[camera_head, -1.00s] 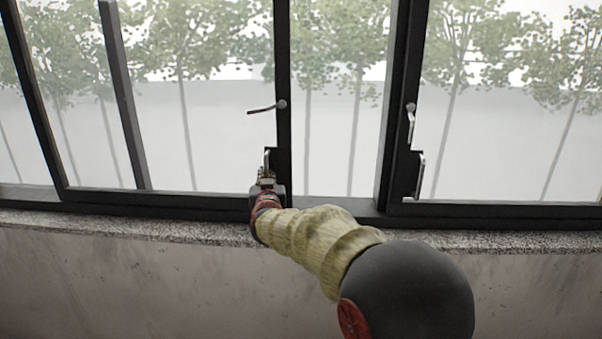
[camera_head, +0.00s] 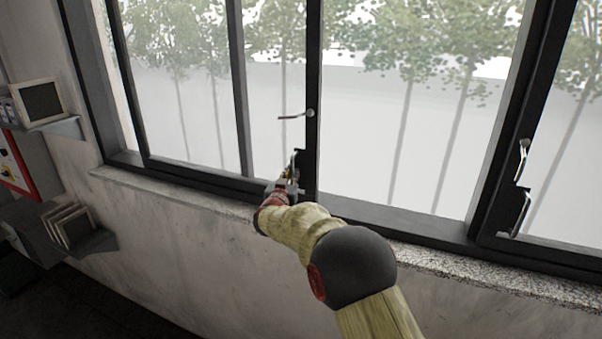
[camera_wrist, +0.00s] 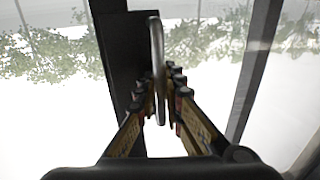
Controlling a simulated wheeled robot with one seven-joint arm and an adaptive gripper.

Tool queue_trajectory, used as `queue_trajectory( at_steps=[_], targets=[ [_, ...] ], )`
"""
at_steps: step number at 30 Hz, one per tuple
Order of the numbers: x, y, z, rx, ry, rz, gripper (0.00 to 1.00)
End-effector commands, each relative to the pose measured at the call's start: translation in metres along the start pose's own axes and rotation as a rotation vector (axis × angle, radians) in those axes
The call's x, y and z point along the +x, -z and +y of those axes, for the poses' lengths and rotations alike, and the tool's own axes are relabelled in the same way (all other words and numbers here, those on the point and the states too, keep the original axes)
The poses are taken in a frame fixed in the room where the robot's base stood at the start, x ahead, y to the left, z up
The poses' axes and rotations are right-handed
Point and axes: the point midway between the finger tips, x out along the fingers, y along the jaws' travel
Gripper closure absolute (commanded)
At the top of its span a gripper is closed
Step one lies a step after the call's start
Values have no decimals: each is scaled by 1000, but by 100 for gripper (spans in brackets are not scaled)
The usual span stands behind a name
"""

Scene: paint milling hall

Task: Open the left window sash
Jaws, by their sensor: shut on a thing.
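The left window sash has a dark right stile (camera_head: 313,80) and stands apart from the dark post (camera_head: 505,130) on the right, with a wide gap between. Its lever (camera_head: 295,115) lies nearly level, pointing left. Below it is an upright metal pull handle (camera_head: 294,163), which also shows in the wrist view (camera_wrist: 157,60). My gripper (camera_head: 290,180) is at this handle, low on the stile. In the wrist view, the fingers (camera_wrist: 168,95) lie either side of the handle and are shut on it. The fingertips are partly hidden behind the bar.
The right sash has its lever (camera_head: 523,160) hanging down and a pull handle (camera_head: 520,213) below. A stone sill (camera_head: 440,262) runs under the window. At left, a wall shelf (camera_head: 55,127) and a lower shelf with panels (camera_head: 70,227) stick out.

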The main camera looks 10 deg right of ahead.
Motion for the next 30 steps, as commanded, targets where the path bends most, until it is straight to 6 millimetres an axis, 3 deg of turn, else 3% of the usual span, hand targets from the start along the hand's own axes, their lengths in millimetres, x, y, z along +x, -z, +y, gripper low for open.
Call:
queue_trajectory(
  at_steps=[11, 12, 21, 30],
  targets=[
    [1, 1, -2, 1, -1, 1, 100],
    [1, 1, -2, 1, -1, 1, 90],
    [1, 0, -1, 1, -1, 1, 74],
    [0, 0, -1, 1, -1, 1, 74]
  ],
)
